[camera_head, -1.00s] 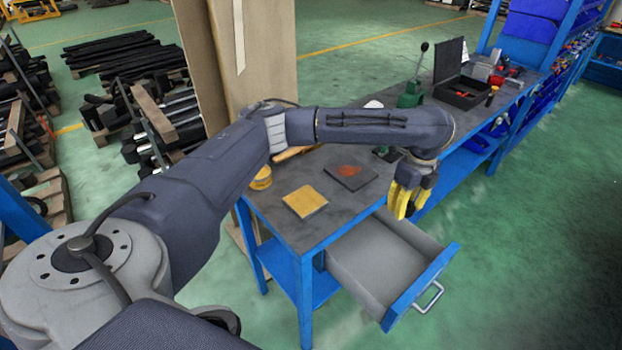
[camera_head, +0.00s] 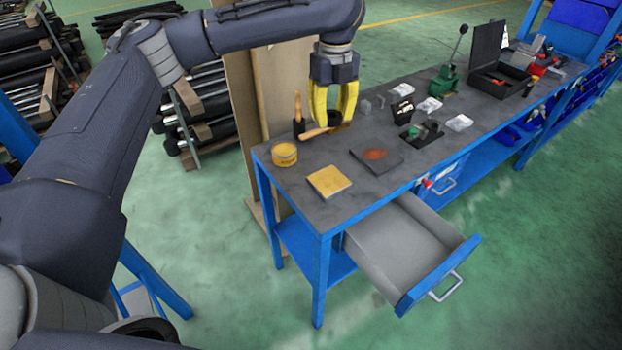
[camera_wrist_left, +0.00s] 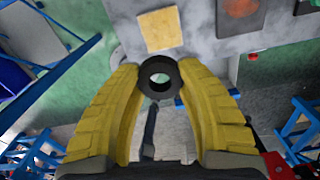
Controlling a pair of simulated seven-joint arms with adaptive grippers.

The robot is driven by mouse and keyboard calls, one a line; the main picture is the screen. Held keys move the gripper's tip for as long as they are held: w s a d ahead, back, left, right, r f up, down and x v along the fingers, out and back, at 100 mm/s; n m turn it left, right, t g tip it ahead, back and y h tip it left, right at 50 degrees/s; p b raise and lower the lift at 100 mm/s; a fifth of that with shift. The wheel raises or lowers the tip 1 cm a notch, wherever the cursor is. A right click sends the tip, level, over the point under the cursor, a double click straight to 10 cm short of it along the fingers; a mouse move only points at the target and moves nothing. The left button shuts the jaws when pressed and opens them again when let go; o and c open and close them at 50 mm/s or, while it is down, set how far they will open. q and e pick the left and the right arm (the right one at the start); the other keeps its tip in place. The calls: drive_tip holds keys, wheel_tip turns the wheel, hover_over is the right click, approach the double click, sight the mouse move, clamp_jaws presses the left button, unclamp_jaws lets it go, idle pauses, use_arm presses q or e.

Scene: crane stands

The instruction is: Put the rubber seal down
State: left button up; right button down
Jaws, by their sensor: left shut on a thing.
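The rubber seal (camera_wrist_left: 160,77) is a thick black ring. My left gripper (camera_wrist_left: 152,72) has its yellow fingers on either side of it at their tips, and its hole faces the wrist camera. In the head view the left gripper (camera_head: 334,122) points down over the back left part of the workbench, with the black seal (camera_head: 335,116) between its fingers. A wooden-handled tool (camera_head: 322,132) shows right by the fingertips. I cannot tell whether the seal touches the bench. My right gripper is not in view.
The workbench (camera_head: 300,205) holds a yellow tin (camera_head: 284,154), a yellow pad (camera_head: 329,181), a dark plate with a reddish patch (camera_head: 376,155) and, farther right, a green hand press (camera_head: 446,80). Its grey drawer (camera_head: 400,240) stands open at the front. Bare bench top lies around the pads.

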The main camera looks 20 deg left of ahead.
sight(329, 180)
use_arm(q)
drive_tip(key=shift+d+f, duration=0.15)
drive_tip(key=shift+f, duration=0.15)
wheel_tip(329, 180, down, 19)
drive_tip(key=shift+f, duration=0.2)
idle(0.4)
drive_tip(key=shift+f, duration=0.15)
drive_tip(key=o, duration=0.9)
wheel_tip(329, 180, up, 12)
drive_tip(key=shift+r, duration=0.15)
idle(0.3)
